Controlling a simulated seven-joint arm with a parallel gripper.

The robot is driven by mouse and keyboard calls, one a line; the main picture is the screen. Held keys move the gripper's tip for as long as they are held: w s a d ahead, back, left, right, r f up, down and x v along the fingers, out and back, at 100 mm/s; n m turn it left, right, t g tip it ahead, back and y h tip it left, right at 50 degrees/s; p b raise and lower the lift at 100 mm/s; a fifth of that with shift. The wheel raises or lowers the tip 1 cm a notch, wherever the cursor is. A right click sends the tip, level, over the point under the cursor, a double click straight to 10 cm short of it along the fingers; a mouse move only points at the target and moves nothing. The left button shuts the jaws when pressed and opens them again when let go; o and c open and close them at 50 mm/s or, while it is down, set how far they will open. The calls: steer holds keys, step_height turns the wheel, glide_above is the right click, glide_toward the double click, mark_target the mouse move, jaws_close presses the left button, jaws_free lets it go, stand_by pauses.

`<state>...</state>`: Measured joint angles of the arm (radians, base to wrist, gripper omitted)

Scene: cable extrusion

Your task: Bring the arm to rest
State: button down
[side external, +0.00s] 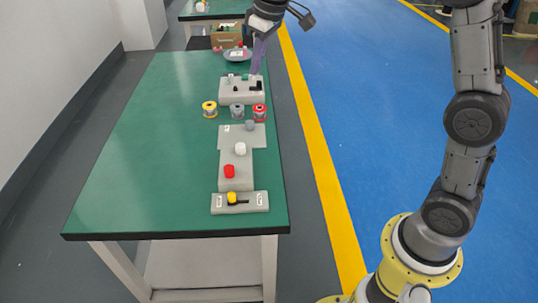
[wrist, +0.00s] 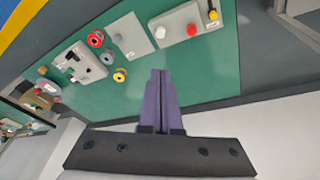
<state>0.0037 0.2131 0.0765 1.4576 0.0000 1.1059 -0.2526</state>
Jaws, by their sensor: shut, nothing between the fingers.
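My gripper (side external: 254,73) has purple fingers that are shut and empty. In the side view it hangs at the far end of the green table, overlapping a grey block device (side external: 228,97) with small dark and grey parts. Its height above the table is hard to tell. In the wrist view the closed fingers (wrist: 160,72) show against bare green tabletop, apart from every object. The same grey device (wrist: 92,74) lies to their left there. My wrist partly hides the area behind the fingers in the side view.
Yellow (side external: 209,109), grey (side external: 237,111) and red (side external: 260,112) spools stand in a row. Nearer are grey panels with a white knob (side external: 240,149), a red knob (side external: 229,171) and a yellow-knobbed switch (side external: 232,197). The table's left side (side external: 140,150) is clear.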

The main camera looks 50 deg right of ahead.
steer(key=s+r+t, duration=0.1)
steer(key=s+r, duration=0.2)
steer(key=s, duration=0.6)
steer(key=s+r+t, duration=0.1)
steer(key=s+r, duration=0.2)
steer(key=s, duration=0.5)
steer(key=s+f+m, duration=0.2)
steer(key=s+f, duration=0.8)
steer(key=s, duration=0.4)
steer(key=shift+f+m, duration=0.2)
steer(key=shift+m, duration=0.2)
steer(key=shift+a, duration=0.1)
